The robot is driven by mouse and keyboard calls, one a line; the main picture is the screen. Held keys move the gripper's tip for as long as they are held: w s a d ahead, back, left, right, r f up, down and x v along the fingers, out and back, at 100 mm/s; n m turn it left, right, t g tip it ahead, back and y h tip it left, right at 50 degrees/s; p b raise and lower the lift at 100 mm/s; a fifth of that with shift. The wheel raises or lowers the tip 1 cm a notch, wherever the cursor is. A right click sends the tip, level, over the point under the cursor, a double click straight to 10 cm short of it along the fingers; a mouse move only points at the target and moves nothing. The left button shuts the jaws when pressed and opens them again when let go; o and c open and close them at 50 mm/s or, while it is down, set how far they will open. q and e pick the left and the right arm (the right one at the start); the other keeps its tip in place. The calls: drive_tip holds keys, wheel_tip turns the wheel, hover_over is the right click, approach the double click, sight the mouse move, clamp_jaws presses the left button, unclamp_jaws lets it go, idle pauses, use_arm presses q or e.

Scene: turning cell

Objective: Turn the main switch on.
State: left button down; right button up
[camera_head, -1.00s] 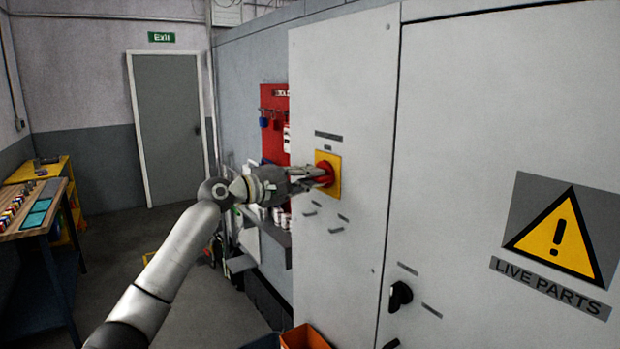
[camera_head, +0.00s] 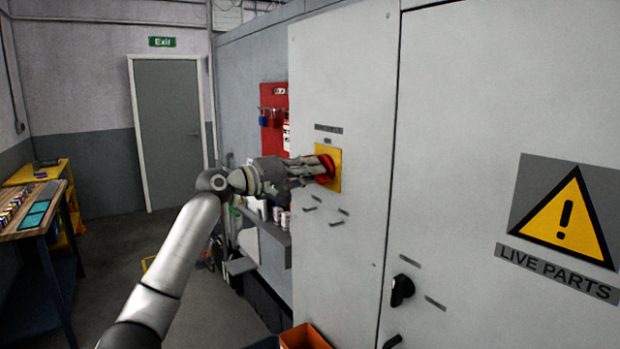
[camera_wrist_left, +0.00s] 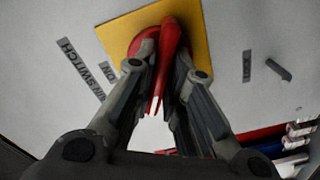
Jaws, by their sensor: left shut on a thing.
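The main switch is a red rotary handle (camera_head: 327,168) on a yellow plate (camera_head: 336,184) on the grey cabinet door. My left gripper (camera_head: 314,168) reaches it from the left and is shut on the handle. In the left wrist view the red handle (camera_wrist_left: 171,42) sits between the two fingers, in front of the yellow plate (camera_wrist_left: 118,32). An "ON" label (camera_wrist_left: 131,67) and a "MAIN SWITCH" label (camera_wrist_left: 80,68) show beside the plate. The fingers hide part of the handle, so its exact angle is hard to tell. My right gripper is out of view.
The cabinet's right door carries a "LIVE PARTS" warning sign (camera_head: 565,220) and a black knob (camera_head: 402,290). A red lockout board (camera_head: 272,118) hangs behind my gripper. An orange bin (camera_head: 304,338) stands below. A workbench (camera_head: 35,212) is at far left; the floor between is mostly clear.

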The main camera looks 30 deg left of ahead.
use_arm(q)
drive_tip(key=m+b, duration=0.4)
drive_tip(key=m, duration=0.7)
drive_tip(key=shift+f+m, duration=0.15)
drive_tip(key=shift+m, duration=0.45)
drive_tip(key=c, duration=1.5)
unclamp_jaws()
drive_tip(key=v, duration=1.2)
